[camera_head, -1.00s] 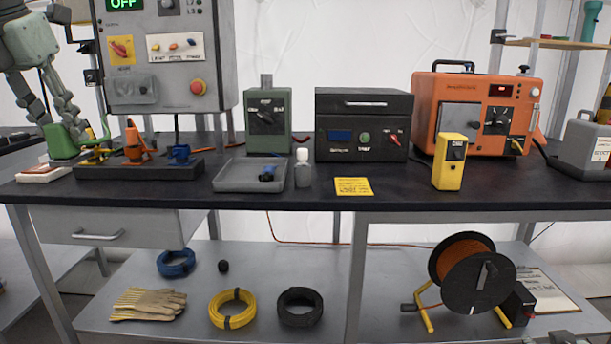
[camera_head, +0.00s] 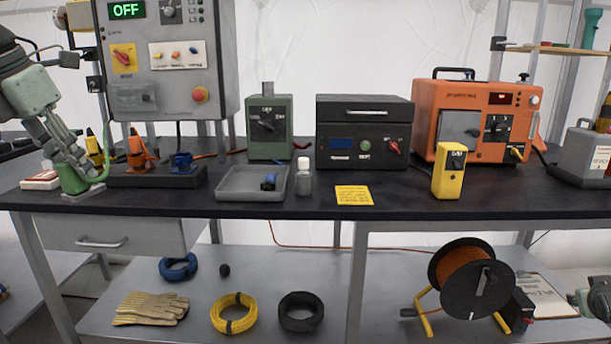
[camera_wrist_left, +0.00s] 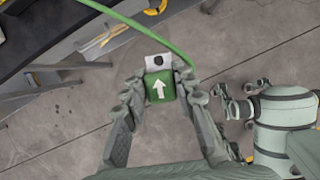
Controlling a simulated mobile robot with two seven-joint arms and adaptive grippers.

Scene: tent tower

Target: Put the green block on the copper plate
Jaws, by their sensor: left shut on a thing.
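The green block (camera_head: 70,178) is at the left end of the black bench, in my left gripper (camera_head: 62,160). In the left wrist view the block (camera_wrist_left: 160,90), with a white arrow, sits between the fingers of my left gripper (camera_wrist_left: 160,83), which is shut on it. A silver piece with a dark round spot (camera_wrist_left: 158,62) shows at its far end. A green cable runs from the block. I cannot pick out a copper plate. My right gripper (camera_wrist_left: 240,105) shows partly in the left wrist view; its opening is unclear.
A black rack (camera_head: 155,180) with yellow, orange and blue plugs stands just right of the block. A control panel (camera_head: 165,60) rises behind. A white-and-red item (camera_head: 40,181) lies left.

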